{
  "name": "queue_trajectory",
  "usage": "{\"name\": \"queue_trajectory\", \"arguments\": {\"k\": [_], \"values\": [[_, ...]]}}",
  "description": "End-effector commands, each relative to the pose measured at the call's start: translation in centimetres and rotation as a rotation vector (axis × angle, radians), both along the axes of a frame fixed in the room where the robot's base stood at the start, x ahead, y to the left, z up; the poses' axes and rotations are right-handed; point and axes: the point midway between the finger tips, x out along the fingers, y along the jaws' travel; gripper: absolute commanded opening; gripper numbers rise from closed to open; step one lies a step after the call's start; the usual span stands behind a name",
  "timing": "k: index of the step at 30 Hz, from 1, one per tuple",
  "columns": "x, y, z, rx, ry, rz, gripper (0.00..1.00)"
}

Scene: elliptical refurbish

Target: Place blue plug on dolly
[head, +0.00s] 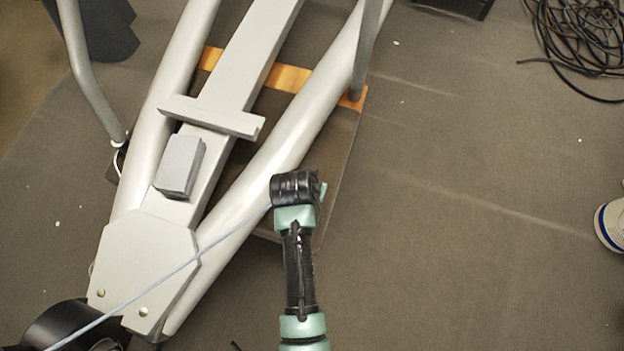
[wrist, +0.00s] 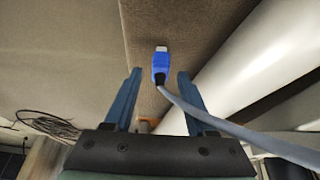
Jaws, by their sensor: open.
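The blue plug (wrist: 160,66) with a pale metal tip shows in the wrist view, with its grey-blue cable (wrist: 215,122) running off to the lower right. My gripper (wrist: 159,75) is open, with one blue finger on each side of the plug and a visible gap on both sides. I cannot tell whether the plug is at fingertip depth or beyond. In the head view my gripper (head: 322,191) is beside the machine's right tube, and the plug cannot be made out. What looks like the dolly, a dark board with orange strips (head: 287,78), lies beneath the machine, partly hidden.
The grey elliptical frame (head: 240,85) fills the left half of the head view. The cable (head: 190,262) crosses its lower end. A black cable coil (head: 580,40) lies at the top right, and a shoe-like object (head: 610,225) at the right edge. The carpet between is clear.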

Motion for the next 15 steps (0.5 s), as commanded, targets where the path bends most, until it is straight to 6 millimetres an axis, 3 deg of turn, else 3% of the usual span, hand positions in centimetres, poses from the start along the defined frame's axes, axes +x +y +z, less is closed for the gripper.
{"name": "queue_trajectory", "arguments": {"k": [1, 6, 15], "values": [[-0.4, 0.2, 1.6, 0.000, -0.001, 0.001, 0.56], [-1.6, 0.6, 4.9, 0.001, 0.000, 0.000, 0.56], [-3.3, 1.1, 8.9, 0.000, 0.000, 0.001, 0.56]]}}
